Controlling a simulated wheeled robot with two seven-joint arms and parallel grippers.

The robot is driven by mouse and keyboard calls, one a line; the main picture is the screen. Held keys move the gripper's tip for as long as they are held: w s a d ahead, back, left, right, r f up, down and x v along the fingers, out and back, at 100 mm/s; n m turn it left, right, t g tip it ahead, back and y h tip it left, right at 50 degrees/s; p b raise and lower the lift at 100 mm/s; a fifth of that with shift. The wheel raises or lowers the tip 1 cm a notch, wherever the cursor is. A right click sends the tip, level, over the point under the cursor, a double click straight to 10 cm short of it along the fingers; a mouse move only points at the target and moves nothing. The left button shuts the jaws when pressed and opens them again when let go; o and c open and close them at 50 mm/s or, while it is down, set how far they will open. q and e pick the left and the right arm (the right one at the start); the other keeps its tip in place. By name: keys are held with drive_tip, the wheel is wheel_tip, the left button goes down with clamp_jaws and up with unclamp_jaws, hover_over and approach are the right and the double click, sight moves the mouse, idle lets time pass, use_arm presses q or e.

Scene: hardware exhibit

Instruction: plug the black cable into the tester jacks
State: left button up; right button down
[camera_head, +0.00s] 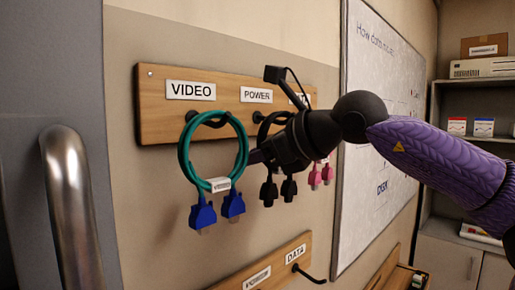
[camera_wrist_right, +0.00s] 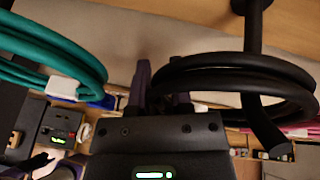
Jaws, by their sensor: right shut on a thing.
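The black cable (camera_head: 268,128) hangs as a coil from the peg under the POWER label, with its two black plugs (camera_head: 289,188) dangling below. My right gripper (camera_head: 256,157) reaches in from the right and is shut on the left side of this coil. In the right wrist view the coil (camera_wrist_right: 235,72) passes at the fingers (camera_wrist_right: 158,92) and still loops near the dark peg above. The arm hides part of the coil in the head view. The tester jacks cannot be made out clearly. My left gripper is not in view.
A teal cable (camera_head: 184,150) with blue plugs (camera_head: 232,204) hangs close at left under VIDEO. Pink plugs (camera_head: 327,173) hang to the right. A lower board (camera_head: 278,262) carries another hook.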

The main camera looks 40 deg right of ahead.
drive_tip(key=shift+f, duration=0.25)
drive_tip(key=c, duration=1)
unclamp_jaws()
drive_tip(key=o, duration=0.5)
drive_tip(key=shift+c, duration=0.2)
